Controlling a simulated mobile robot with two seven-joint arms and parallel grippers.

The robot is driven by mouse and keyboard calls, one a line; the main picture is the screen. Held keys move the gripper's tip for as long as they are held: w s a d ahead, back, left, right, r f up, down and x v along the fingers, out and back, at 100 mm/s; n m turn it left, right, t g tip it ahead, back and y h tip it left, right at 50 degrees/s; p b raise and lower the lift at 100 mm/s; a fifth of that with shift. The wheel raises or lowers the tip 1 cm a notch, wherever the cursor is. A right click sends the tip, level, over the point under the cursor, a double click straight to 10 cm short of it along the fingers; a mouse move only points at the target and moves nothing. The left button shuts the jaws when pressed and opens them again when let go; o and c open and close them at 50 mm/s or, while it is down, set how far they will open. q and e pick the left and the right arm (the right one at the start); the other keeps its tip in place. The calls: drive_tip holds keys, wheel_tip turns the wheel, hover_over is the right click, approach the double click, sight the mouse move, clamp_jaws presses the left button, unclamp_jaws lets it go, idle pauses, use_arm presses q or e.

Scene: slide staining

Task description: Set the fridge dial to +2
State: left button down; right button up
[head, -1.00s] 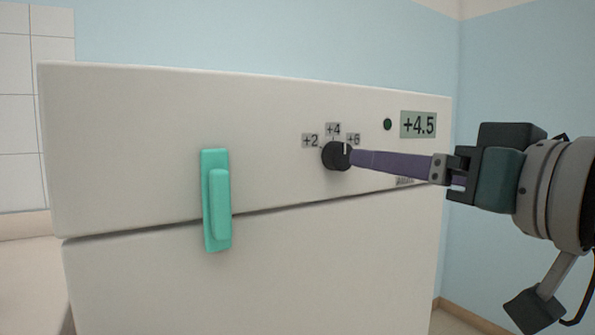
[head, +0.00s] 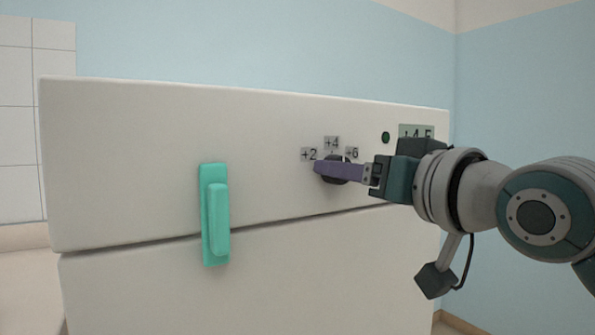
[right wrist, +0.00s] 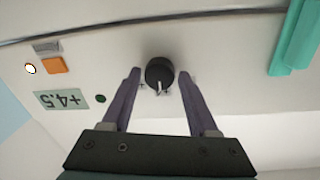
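The black round dial (right wrist: 159,73) sits on the white fridge front, below the +2 (head: 309,154), +4 (head: 332,143) and +6 (head: 352,153) labels. Its white pointer mark points roughly toward +4. My right gripper (right wrist: 158,75) is open, with one purple finger on each side of the dial and a small gap showing on both sides in the right wrist view. In the head view the fingers (head: 330,169) cover much of the dial. The display (right wrist: 62,100) reads +4.5; my gripper partly hides it in the head view. My left gripper is not in view.
The white fridge (head: 130,160) has a teal handle (head: 215,214) left of the dial and a seam below it. A green light (head: 385,138) sits by the display. An orange square (right wrist: 54,65) and a small lit round light (right wrist: 30,69) show in the right wrist view.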

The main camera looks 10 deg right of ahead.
clamp_jaws()
drive_tip(key=shift+n, duration=0.3)
drive_tip(key=n+p, duration=0.5)
drive_tip(key=n, duration=0.6)
drive_tip(key=shift+n+y, duration=0.3)
drive_tip(key=shift+y, duration=0.1)
drive_tip(key=shift+f, duration=0.1)
idle(0.5)
drive_tip(key=shift+o, duration=1.7)
unclamp_jaws()
